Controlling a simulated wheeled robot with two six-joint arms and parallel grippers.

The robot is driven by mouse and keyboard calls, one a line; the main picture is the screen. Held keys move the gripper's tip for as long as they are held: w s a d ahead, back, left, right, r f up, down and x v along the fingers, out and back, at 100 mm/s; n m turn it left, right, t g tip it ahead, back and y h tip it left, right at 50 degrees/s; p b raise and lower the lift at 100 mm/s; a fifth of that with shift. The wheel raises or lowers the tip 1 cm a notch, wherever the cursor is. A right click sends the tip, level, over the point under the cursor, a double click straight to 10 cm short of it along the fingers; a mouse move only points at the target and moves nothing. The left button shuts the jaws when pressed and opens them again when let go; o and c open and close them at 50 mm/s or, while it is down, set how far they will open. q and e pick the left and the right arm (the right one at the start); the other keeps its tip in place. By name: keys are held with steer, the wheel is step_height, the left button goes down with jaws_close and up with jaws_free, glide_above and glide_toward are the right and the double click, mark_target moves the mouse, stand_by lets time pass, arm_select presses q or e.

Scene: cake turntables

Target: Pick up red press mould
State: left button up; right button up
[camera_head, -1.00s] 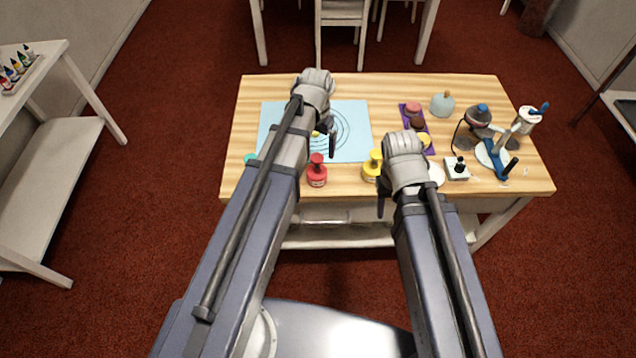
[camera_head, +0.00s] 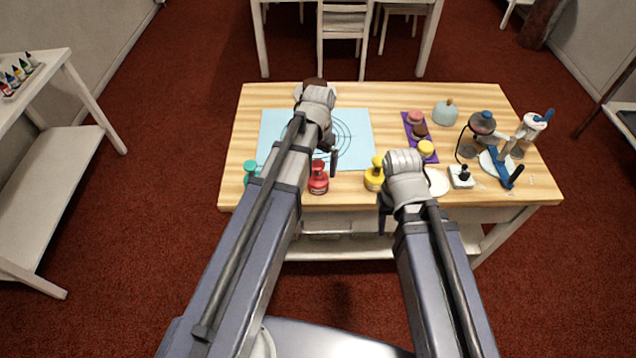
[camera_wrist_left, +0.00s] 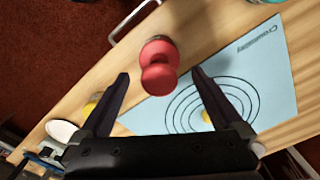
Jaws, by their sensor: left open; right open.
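The red press mould (camera_head: 318,180) stands upright on the wooden table near its front edge, just below the blue mat. In the left wrist view the red press mould (camera_wrist_left: 159,66) shows from above, beyond and roughly between the fingertips. My left gripper (camera_wrist_left: 158,76) is open and empty, with a finger to either side of the view. In the head view my left gripper (camera_head: 332,160) hangs over the mat, above and right of the mould, partly hidden by its own wrist. My right gripper (camera_head: 383,208) is at the table's front edge below the yellow press mould, mostly hidden by its wrist.
A yellow press mould (camera_head: 374,176) stands right of the red one; a teal one (camera_head: 250,168) is left, partly behind my left arm. The blue mat (camera_head: 358,125) lies behind. A purple tray (camera_head: 410,130) and a white stand (camera_head: 498,165) are on the right.

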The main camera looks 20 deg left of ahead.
mark_target(319, 173)
arm_select(q)
step_height(319, 173, down, 4)
steer(key=b, duration=0.3)
steer(key=shift+f, duration=0.1)
steer(key=c, duration=1.4)
